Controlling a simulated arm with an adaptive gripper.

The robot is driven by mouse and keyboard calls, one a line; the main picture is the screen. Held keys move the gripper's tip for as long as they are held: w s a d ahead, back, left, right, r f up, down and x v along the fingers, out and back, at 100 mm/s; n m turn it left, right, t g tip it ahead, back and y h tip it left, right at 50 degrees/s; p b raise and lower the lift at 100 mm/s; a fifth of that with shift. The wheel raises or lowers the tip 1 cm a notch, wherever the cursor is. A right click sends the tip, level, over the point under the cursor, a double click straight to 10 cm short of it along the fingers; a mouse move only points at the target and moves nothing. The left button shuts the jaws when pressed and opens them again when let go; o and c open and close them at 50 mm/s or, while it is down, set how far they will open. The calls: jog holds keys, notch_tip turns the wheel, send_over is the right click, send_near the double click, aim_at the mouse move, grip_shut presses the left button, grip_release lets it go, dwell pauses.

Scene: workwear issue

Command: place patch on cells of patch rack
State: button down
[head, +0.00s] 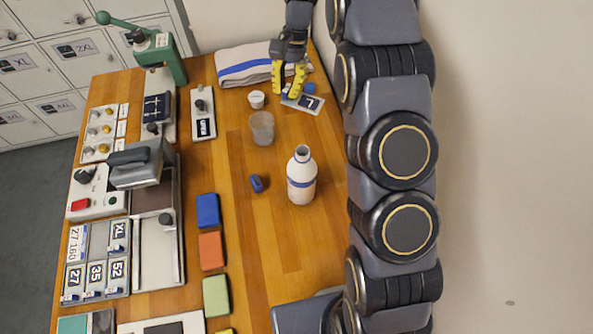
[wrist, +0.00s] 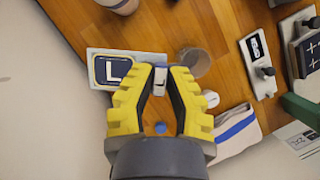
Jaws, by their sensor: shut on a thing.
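A pale plate with a dark navy patch marked "L" (wrist: 116,70) is at the fingertips of my gripper (wrist: 160,75). The yellow fingers are shut on a small pale tab at its edge. In the head view the patch (head: 310,103) is at the table's far right, beside my gripper (head: 290,91). I cannot tell whether it touches the table. The patch rack (head: 66,297) is at the lower left of the head view. Its dark tiles read XL at the upper right and 27, 35 and 52 along the front row. A pale area at its upper left reads "27 160".
A folded towel (head: 243,66) lies at the back. A heat press (head: 137,166) stands behind the rack.

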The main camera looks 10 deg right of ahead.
notch_tip(320, 180, down, 8)
jog(key=m+t+y, duration=0.2)
jog(key=m+t, duration=0.1)
jog(key=m, duration=0.8)
send_near(286, 148)
jog(key=shift+t, duration=0.4)
jog(key=x, duration=0.7)
jog(key=shift+s+a+f, duration=0.1)
jog(key=shift+s, duration=0.25)
jog(key=c, duration=1.2)
grip_release()
jog(key=shift+f, duration=0.1)
jog(key=shift+o, duration=0.2)
